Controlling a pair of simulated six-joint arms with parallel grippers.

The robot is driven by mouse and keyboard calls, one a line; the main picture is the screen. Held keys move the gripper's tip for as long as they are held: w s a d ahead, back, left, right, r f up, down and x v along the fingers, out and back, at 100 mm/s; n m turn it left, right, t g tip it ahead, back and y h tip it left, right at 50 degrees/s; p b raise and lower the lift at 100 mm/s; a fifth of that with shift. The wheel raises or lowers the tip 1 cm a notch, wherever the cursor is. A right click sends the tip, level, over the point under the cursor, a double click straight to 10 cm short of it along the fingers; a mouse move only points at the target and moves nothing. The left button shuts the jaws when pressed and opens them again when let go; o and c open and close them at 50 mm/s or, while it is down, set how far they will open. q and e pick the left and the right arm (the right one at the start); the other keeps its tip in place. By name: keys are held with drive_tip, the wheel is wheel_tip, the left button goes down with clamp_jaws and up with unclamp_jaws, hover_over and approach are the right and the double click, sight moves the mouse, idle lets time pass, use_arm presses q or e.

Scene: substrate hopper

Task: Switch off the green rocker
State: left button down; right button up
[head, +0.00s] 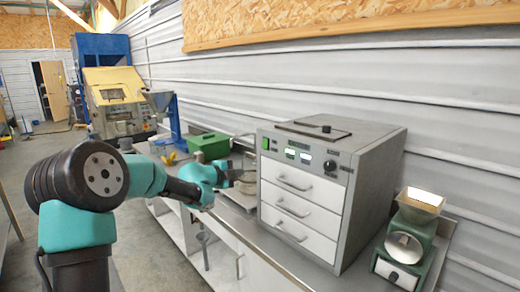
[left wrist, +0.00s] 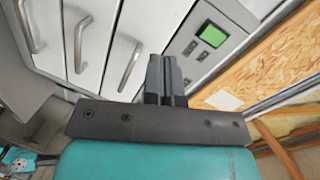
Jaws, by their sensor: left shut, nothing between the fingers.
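The green rocker (head: 265,143) is at the left end of the control panel on the grey cabinet (head: 375,165). In the left wrist view the green rocker (left wrist: 212,35) shows bright green in a dark frame, up and to the right of my fingertips. My left gripper (head: 238,178) is beside the cabinet's left side, lower than the panel in the head view. In the left wrist view its fingers (left wrist: 166,60) are together and empty, apart from the rocker. I cannot tell which way the rocker is tipped. My right gripper is in neither view.
The cabinet has three white drawers with bar handles (head: 294,183). Its panel also holds small displays (head: 298,155) and a black knob (head: 330,166). A green grinder-like device (head: 407,240) stands right of it. A green box (head: 208,145) sits further back on the bench.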

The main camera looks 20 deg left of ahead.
sight(265, 147)
use_arm(q)
wheel_tip(265, 147, up, 8)
drive_tip(key=s+a+m, duration=0.1)
drive_tip(key=m, duration=0.2)
drive_tip(key=shift+a+m+t+h, duration=0.3)
drive_tip(key=shift+a, duration=0.1)
drive_tip(key=x, duration=1.4)
